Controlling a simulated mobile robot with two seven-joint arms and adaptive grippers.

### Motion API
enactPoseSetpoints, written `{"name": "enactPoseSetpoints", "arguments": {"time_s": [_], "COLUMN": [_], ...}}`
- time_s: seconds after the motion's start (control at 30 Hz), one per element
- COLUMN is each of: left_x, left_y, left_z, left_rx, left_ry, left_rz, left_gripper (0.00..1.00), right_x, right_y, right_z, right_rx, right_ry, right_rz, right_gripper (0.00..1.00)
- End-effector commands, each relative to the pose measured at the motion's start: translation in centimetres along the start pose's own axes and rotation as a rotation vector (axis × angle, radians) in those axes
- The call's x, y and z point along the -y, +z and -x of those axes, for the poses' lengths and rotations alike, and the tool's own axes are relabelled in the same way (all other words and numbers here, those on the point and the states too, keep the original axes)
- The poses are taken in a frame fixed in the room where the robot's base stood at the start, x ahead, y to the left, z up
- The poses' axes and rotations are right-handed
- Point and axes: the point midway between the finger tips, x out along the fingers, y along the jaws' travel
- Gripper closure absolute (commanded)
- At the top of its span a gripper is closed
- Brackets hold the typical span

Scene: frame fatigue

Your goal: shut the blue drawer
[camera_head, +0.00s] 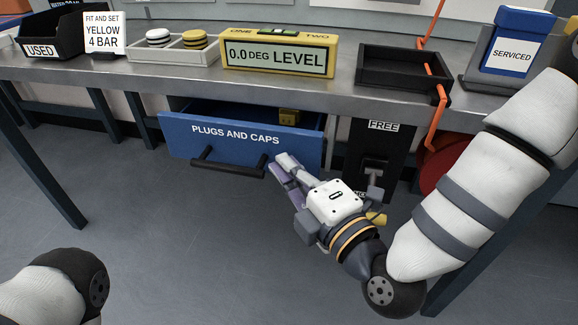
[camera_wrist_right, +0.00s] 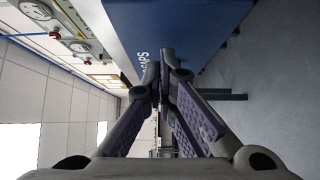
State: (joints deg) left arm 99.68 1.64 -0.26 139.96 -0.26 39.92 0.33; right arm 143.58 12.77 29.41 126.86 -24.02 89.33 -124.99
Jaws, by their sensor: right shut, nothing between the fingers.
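The blue drawer (camera_head: 222,137), labelled "PLUGS AND CAPS", hangs under the bench and stands pulled out, with its inside showing from above. A small yellow-brown block (camera_head: 289,117) sits inside it at the back right. Its dark bar handle (camera_head: 228,168) runs across the lower front. My right gripper (camera_head: 282,163) is shut and empty, its fingertips by the right part of the drawer front, just right of the handle's end. In the right wrist view the shut fingertips (camera_wrist_right: 166,62) are close to the blue front (camera_wrist_right: 185,30); I cannot tell whether they touch. My left gripper is out of view.
The metal bench (camera_head: 205,88) above carries a yellow level display (camera_head: 280,52), a two-pocket tray (camera_head: 172,54) and a black tray (camera_head: 402,70). An orange hose (camera_head: 437,110) hangs over its edge, right of the drawer. The floor before the drawer is clear.

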Motion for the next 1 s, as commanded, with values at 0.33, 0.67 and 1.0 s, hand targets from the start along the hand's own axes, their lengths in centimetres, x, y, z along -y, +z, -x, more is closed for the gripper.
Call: {"name": "enactPoseSetpoints", "arguments": {"time_s": [0.33,0.67,1.0], "left_x": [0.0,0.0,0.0], "left_y": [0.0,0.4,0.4], "left_z": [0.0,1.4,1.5], "left_rx": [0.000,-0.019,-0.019], "left_ry": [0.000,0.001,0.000], "left_rz": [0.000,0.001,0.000], "left_gripper": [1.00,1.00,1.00], "right_x": [0.0,-0.4,-0.2], "right_y": [0.2,3.4,4.1], "right_z": [-0.2,-3.5,-4.1], "right_rx": [-0.001,-0.002,0.001], "right_ry": [0.001,0.005,0.004], "right_rz": [0.000,0.004,0.000], "right_gripper": [1.00,1.00,1.00]}}
